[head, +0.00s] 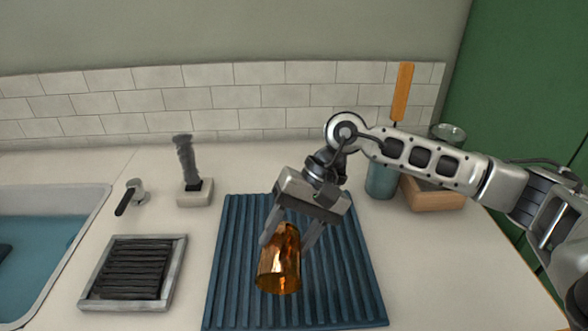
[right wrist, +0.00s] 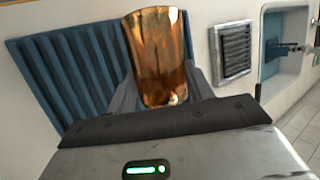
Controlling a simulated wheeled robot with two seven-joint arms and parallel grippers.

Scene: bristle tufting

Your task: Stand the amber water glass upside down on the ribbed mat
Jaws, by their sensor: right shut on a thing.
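The amber water glass (head: 279,268) is between the fingers of my right gripper (head: 286,243), over the middle of the blue ribbed mat (head: 345,290). The gripper is shut on it. The glass is tilted, its far end lower and towards the front of the mat. In the right wrist view, the glass (right wrist: 158,50) sticks out beyond my right gripper (right wrist: 162,85), its wider end away from the palm, with the mat (right wrist: 60,65) behind. I cannot tell whether the glass touches the mat. My left gripper is not in view.
A grey-framed dark grate (head: 134,272) lies left of the mat, beside the sink (head: 85,200). A wooden box (head: 435,196), a bluish vessel (head: 381,182) and an orange-handled tool (head: 402,92) stand back right.

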